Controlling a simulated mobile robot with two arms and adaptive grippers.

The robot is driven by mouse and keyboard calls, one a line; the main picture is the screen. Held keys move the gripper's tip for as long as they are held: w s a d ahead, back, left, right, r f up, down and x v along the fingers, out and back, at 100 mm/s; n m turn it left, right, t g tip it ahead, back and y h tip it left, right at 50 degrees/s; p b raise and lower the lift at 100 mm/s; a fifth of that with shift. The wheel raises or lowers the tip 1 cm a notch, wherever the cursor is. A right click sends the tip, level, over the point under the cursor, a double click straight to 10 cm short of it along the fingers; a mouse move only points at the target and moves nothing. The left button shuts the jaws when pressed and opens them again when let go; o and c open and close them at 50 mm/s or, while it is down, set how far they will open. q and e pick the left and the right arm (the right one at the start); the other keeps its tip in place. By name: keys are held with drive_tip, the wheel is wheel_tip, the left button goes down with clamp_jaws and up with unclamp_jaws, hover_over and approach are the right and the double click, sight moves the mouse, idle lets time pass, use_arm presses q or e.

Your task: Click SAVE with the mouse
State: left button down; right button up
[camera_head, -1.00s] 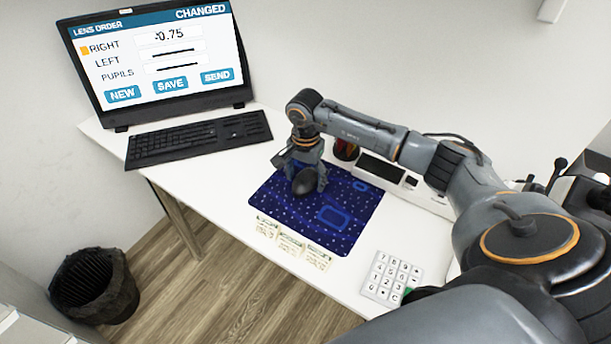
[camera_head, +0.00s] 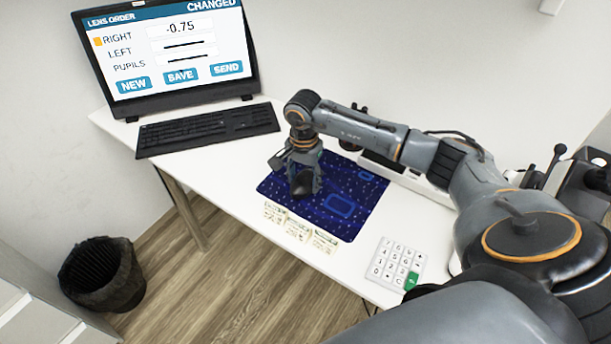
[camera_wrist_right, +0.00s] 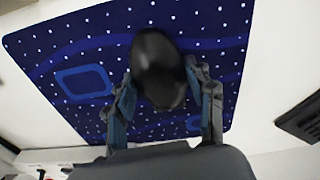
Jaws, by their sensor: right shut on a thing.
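The monitor (camera_head: 165,100) at the back left shows a page headed LENS ORDER and CHANGED. Its blue SAVE button (camera_head: 180,76) sits between NEW and SEND. A tiny dark mark at the top of SAVE may be the pointer; it is too small to be sure. The black mouse (camera_head: 303,187) is on the dark blue mat (camera_head: 365,186), near its front-left edge. My right gripper (camera_head: 304,188) is shut on the mouse from above. In the right wrist view the mouse (camera_wrist_right: 157,68) lies between the two fingers (camera_wrist_right: 163,100). My left gripper is not in view.
A black keyboard (camera_head: 208,130) lies before the monitor. Paper cards (camera_head: 298,229) lie along the mat's front edge. A white keypad (camera_head: 394,262) is near the table's front right. A black waste bin (camera_head: 101,273) stands on the floor.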

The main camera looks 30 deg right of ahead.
sight(302, 181)
drive_tip(key=shift+s+a, duration=0.25)
drive_tip(key=shift+a, duration=0.2)
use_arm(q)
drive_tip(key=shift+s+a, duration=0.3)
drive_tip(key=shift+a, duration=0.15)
use_arm(e)
drive_tip(key=o, duration=1.3)
drive_tip(key=shift+d, duration=0.1)
drive_tip(key=shift+c, duration=0.2)
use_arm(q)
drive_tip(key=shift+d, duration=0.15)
use_arm(e)
drive_tip(key=shift+r, duration=0.1)
drive_tip(key=shift+w+r, duration=0.1)
drive_tip(key=shift+r, duration=0.25)
wheel_tip(302, 181, up, 11)
